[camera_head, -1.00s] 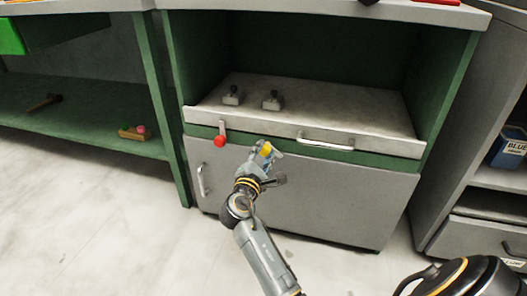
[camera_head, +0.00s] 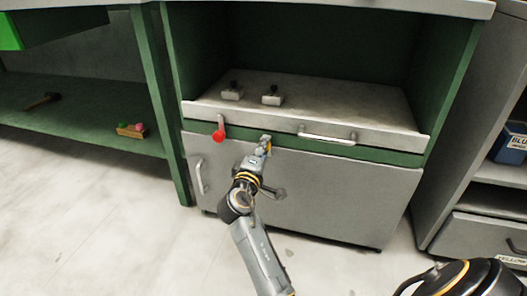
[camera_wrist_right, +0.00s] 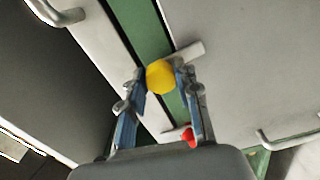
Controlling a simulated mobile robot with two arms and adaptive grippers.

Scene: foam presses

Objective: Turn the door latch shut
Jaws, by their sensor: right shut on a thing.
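The grey door (camera_head: 320,195) stands closed against the lower front of the green cabinet. My right gripper (camera_head: 265,146) is at the door's top edge, by the green rail, and is shut on a yellow knob. In the right wrist view the yellow knob (camera_wrist_right: 160,77) sits between the two fingertips of my right gripper (camera_wrist_right: 160,82). A pale metal bar (camera_wrist_right: 190,50) beside the knob reaches from the green strip over the door panel. In the head view my fingers mostly hide the latch. My left gripper is not in view.
A red-knobbed lever (camera_head: 219,133) hangs left of my gripper on the metal tray's front. The tray handle (camera_head: 327,137) is to the right, and the door handle (camera_head: 201,177) is at the door's left. Two small clamps stand on the tray (camera_head: 340,100). The floor in front is open.

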